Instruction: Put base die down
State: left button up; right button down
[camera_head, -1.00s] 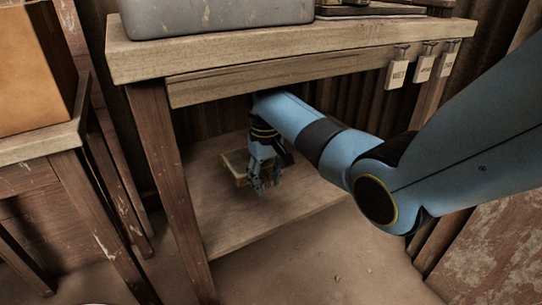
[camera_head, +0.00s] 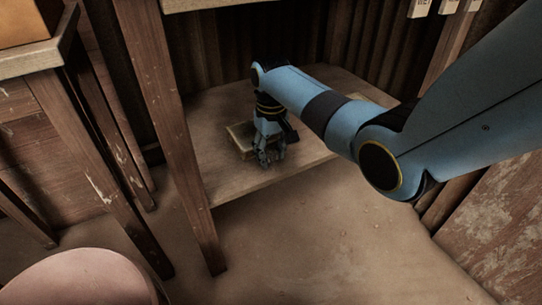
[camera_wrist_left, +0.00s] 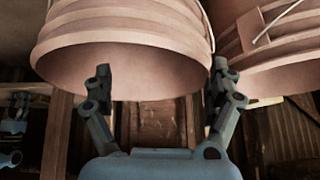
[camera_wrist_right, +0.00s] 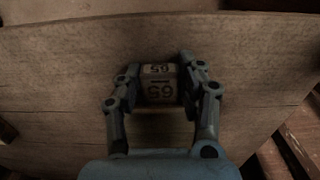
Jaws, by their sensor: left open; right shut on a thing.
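The base die (camera_wrist_right: 158,83) is a small pale block with dark number marks, between the fingertips of my right gripper (camera_wrist_right: 160,72) in the right wrist view. The gripper is shut on it. The plank lower shelf (camera_wrist_right: 50,75) lies right behind the die; I cannot tell whether they touch. In the head view my right gripper (camera_head: 270,150) points down over the lower shelf (camera_head: 235,182), near its front edge, and the die is too small to make out. My left gripper (camera_wrist_left: 161,76) is open and empty in the left wrist view and outside the head view.
A shallow wooden tray (camera_head: 240,140) is on the shelf beside my right gripper. A table leg (camera_head: 180,130) stands left of it. Pinkish ridged bucket-like vessels (camera_wrist_left: 120,35) are in front of my left gripper. Floor (camera_head: 310,240) in front of the shelf is clear.

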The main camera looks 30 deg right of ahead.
jog(key=shift+w+r, duration=0.1)
jog(key=shift+r, duration=0.05)
jog(key=c, duration=0.8)
grip_release()
jog(key=shift+f, duration=0.2)
